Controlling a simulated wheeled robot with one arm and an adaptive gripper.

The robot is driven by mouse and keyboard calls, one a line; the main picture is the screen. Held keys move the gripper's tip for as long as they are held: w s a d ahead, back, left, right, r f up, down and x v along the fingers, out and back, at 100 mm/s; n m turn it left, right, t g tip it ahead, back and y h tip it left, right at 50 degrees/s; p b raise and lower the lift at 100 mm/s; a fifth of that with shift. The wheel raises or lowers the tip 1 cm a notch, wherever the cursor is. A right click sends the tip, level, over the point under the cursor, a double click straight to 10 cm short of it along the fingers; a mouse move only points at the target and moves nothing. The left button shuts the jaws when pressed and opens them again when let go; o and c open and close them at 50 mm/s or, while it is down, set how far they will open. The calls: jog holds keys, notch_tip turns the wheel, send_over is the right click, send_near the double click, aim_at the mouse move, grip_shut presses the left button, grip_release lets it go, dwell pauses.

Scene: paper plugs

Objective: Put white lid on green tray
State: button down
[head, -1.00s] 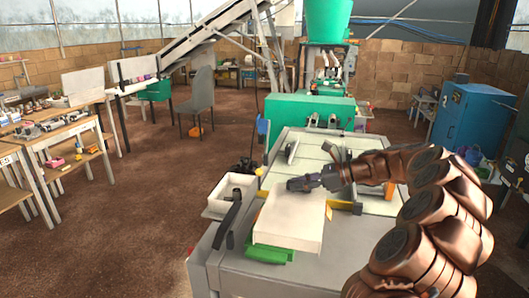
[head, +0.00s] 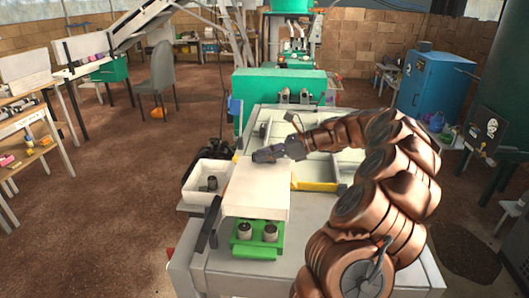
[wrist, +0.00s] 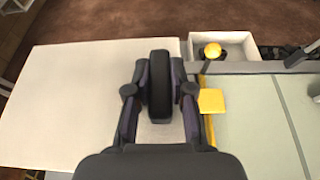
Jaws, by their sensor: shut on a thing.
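The white lid (head: 255,190) is a broad flat white piece at the middle of the head view. In the wrist view the lid (wrist: 70,105) spreads out to the left of and under my closed fingers (wrist: 160,85). The green tray (head: 258,252) lies on the grey bench top in front of the lid. Its near part shows, with two metal cylinders on it; the lid overlaps its far part from view. I cannot tell whether lid and tray touch.
A white open box (head: 203,187) with dark parts stands left of the lid, with a black bar (head: 210,224) in front of it. A yellow-edged panel (head: 316,185) lies to the right. The bench top (head: 320,225) is clear at front right.

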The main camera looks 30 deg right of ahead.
jog(key=shift+f+b, duration=0.8)
jog(key=shift+f, duration=3.6)
jog(key=shift+f, duration=0.6)
jog(key=c, duration=0.9)
grip_release()
jog(key=shift+c, duration=0.2)
jog(key=v, duration=1.2)
jog(key=shift+a+r, duration=0.1)
jog(key=shift+a, duration=0.05)
